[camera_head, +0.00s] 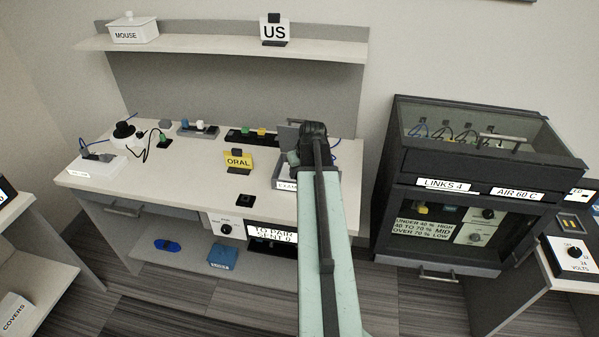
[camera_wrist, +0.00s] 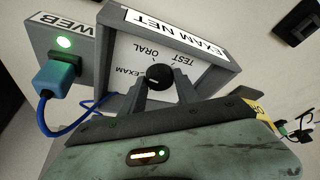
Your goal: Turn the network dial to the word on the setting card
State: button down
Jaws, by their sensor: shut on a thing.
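The network dial (camera_wrist: 158,77) is a black round knob on the white face of a grey box labelled EXAM NET (camera_wrist: 185,27). The words TEST, ORAL and EXAM stand around it, upside down in the wrist view. My gripper (camera_wrist: 161,88) is shut on the dial, one finger on each side. I cannot tell clearly which word its mark points to. The yellow setting card (camera_head: 238,161) reads ORAL and stands on the bench left of my arm. In the head view my arm hides the dial and most of its box.
A grey WEB box (camera_wrist: 62,45) with a lit green light and a teal plug (camera_wrist: 57,77) on a blue cable adjoins the dial box. The bench (camera_head: 190,185) also holds coloured blocks and a black square piece (camera_head: 239,200). A dark glass-topped cabinet (camera_head: 470,160) stands right.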

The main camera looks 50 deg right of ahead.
jog(key=m, duration=0.2)
jog(key=m+h, duration=0.1)
jog(key=m, duration=0.1)
jog(key=shift+w+a+g+h, duration=0.1)
jog(key=shift+g+h, duration=0.2)
jog(key=shift+g, duration=0.1)
jog(key=shift+m+g+h, duration=0.4)
jog(key=shift+m+g, duration=0.1)
jog(key=shift+m, duration=1.3)
jog(key=c, duration=0.9)
grip_release()
jog(key=p+v, duration=0.7)
jog(key=shift+a+r, duration=0.15)
jog(key=shift+r, duration=0.2)
